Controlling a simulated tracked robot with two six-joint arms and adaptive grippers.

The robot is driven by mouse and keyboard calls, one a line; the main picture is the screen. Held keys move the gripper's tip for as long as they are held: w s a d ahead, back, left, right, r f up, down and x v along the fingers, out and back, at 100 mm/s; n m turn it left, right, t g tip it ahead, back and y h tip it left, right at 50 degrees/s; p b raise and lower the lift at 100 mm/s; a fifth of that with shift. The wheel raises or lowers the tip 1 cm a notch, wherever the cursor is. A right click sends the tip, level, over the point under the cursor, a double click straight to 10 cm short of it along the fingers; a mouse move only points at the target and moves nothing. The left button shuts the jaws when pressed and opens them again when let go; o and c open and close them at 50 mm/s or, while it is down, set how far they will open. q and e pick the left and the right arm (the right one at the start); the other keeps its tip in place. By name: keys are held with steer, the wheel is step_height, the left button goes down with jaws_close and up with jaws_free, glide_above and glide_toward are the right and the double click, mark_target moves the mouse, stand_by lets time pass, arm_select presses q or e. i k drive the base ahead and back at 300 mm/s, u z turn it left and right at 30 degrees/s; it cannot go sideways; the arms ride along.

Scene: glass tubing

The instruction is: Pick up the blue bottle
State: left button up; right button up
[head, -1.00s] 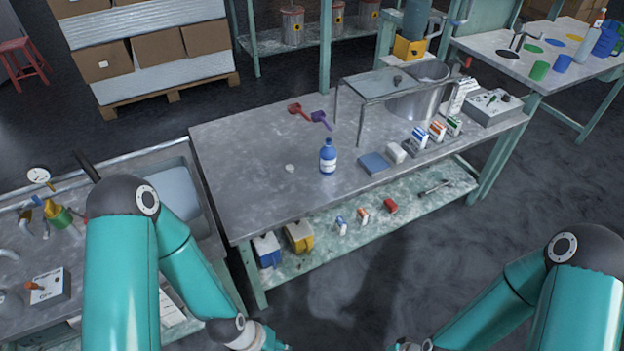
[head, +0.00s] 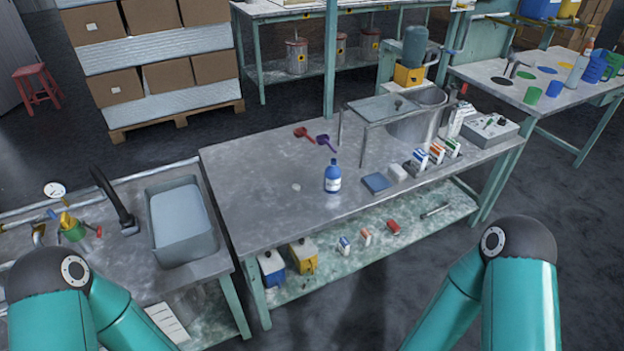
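The blue bottle (head: 332,177) stands upright on the grey metal workbench (head: 252,181), near its front edge. It is blue with a white label and a blue cap. Nothing touches it. My two teal arms come in at the bottom left and bottom right of the head view. Both grippers are below the frame and cannot be seen.
Left of the bottle lies a small white disc (head: 296,187). Behind it are a red scoop (head: 304,134) and a purple scoop (head: 325,142). To its right are a blue pad (head: 376,182), a white block (head: 397,172) and small cartons (head: 437,153). A sink (head: 182,225) is at the left.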

mark_target(333, 173)
steer(key=u, duration=0.1)
steer(key=i, duration=1)
steer(key=z, duration=0.05)
